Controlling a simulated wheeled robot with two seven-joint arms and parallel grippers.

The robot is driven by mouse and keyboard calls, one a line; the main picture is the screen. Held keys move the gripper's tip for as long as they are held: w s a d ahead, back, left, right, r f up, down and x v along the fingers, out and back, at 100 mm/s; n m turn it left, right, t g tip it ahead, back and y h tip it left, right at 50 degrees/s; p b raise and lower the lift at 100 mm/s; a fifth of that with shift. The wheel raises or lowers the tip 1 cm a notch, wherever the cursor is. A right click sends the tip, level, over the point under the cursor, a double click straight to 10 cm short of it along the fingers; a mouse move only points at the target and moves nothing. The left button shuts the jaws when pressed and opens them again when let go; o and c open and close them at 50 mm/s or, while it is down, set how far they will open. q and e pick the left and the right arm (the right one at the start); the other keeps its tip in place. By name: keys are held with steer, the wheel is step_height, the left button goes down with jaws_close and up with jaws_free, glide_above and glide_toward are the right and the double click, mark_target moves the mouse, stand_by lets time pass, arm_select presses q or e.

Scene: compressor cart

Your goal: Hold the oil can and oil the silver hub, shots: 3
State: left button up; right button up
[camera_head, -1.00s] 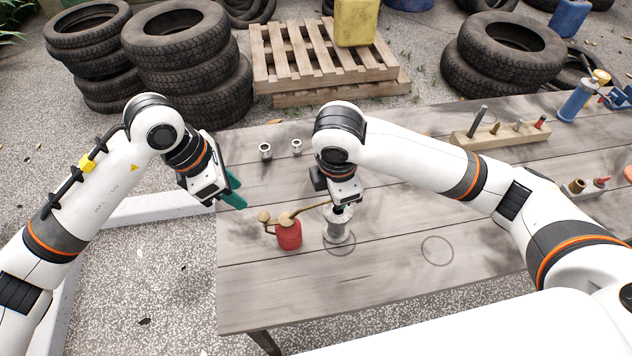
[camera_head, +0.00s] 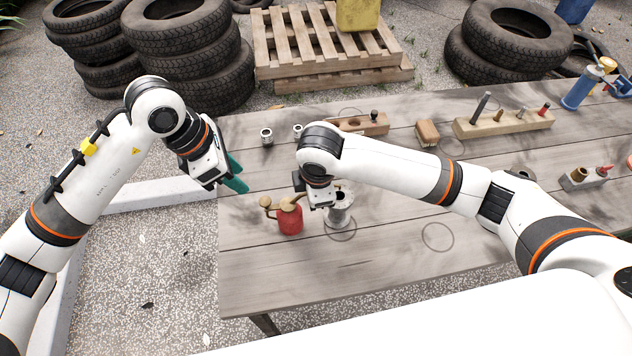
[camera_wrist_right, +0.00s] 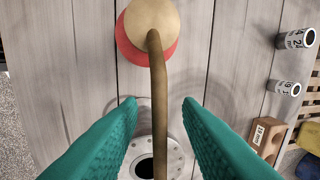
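The red oil can (camera_head: 290,221) with its brass top and spout stands upright on the wooden table. The silver hub (camera_head: 342,212) stands just right of it, partly behind my right wrist. In the right wrist view, the can (camera_wrist_right: 152,22) is at the top and the flanged hub (camera_wrist_right: 174,158) at the bottom. My right gripper (camera_wrist_right: 159,101) is open above them, with the brass spout between its fingers and a gap on both sides. Its fingers are hidden in the head view. My left gripper (camera_head: 238,176), green-fingered, hangs over the table's left edge, apart from the can; its opening is unclear.
Two small sockets (camera_head: 266,136) stand behind the can. A wooden block with holes (camera_head: 365,123), a brown block (camera_head: 427,132) and a tool rack (camera_head: 503,122) lie farther back. A blue canister tool (camera_head: 579,92) is at the far right. The front of the table (camera_head: 390,270) is clear.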

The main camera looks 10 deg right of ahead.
mark_target(265, 200)
steer(key=shift+f, duration=0.5)
jaws_close()
arm_select(q)
steer(key=shift+d+m, duration=0.1)
steer(key=shift+m, duration=0.2)
steer(key=c, duration=0.6)
steer(key=shift+d+m, duration=0.25)
steer(key=shift+m, duration=0.35)
jaws_close()
steer(key=shift+w+d+f+m+y, duration=0.1)
steer(key=shift+d+f+m+y, duration=0.75)
steer(key=shift+m, duration=2.25)
steer(key=shift+d+f+m+y, duration=0.4)
steer(key=shift+f+m, duration=1)
steer(key=shift+m, duration=1.7)
steer(key=shift+w+d+f+m+y, duration=0.1)
steer(key=shift+d+f+m+y, duration=0.6)
steer(key=shift+m, duration=2.4)
steer(key=shift+a+f, duration=0.25)
steer(key=shift+f, duration=0.15)
